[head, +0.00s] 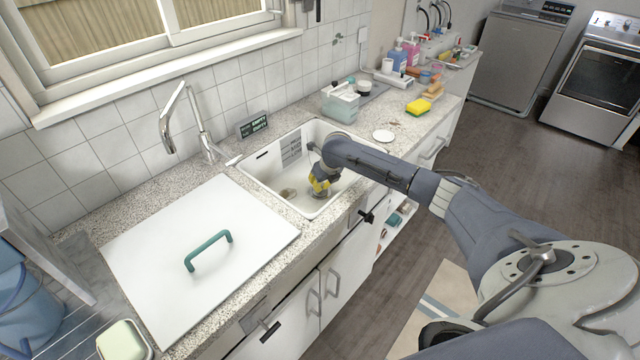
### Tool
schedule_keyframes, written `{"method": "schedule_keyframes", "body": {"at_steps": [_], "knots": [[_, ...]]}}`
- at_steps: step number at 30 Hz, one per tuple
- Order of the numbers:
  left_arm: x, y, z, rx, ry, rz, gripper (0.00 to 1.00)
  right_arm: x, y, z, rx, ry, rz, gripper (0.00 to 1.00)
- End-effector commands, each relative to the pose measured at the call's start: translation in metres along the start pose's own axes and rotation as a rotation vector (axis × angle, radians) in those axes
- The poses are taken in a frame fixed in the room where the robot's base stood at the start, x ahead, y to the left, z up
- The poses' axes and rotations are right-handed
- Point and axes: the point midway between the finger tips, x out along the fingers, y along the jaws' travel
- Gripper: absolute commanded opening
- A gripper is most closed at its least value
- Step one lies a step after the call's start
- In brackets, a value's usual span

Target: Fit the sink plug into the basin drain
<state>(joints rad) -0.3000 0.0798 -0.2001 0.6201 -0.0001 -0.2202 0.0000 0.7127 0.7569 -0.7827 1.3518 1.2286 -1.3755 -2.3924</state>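The white sink basin (262,170) is set in the speckled counter in the middle of the head view. A small brownish round spot (288,193) on its floor looks like the drain. My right gripper (319,190), with yellow and dark parts, points down inside the basin, to the right of that spot and apart from it. Its fingertips are small and partly hidden, so I cannot tell whether they are open or hold the plug. I cannot make out the sink plug for certain. A flat white disc (384,136) lies on the counter right of the basin. My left gripper is not in view.
A chrome faucet (195,120) stands behind the basin. A white board (190,250) with a green handle covers the counter at left. A greenish caddy (341,103), a yellow sponge (418,106) and bottles stand at the back right.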

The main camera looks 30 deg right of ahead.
Motion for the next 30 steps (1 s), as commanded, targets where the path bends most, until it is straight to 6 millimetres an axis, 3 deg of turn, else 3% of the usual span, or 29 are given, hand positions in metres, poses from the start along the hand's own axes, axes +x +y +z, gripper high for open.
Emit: {"method": "schedule_keyframes", "body": {"at_steps": [5,13,23,30], "knots": [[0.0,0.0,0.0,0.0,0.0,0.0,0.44,0.003,0.0,-0.002,0.0,0.0,0.0,0.0],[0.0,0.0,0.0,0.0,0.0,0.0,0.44,0.003,0.0,-0.001,0.0,0.0,0.0,0.31],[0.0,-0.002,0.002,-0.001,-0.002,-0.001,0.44,-0.002,0.0,-0.001,0.0,-0.001,0.0,0.31],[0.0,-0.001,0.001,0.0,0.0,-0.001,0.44,-0.035,-0.001,0.0,-0.002,-0.003,-0.001,0.31]]}}
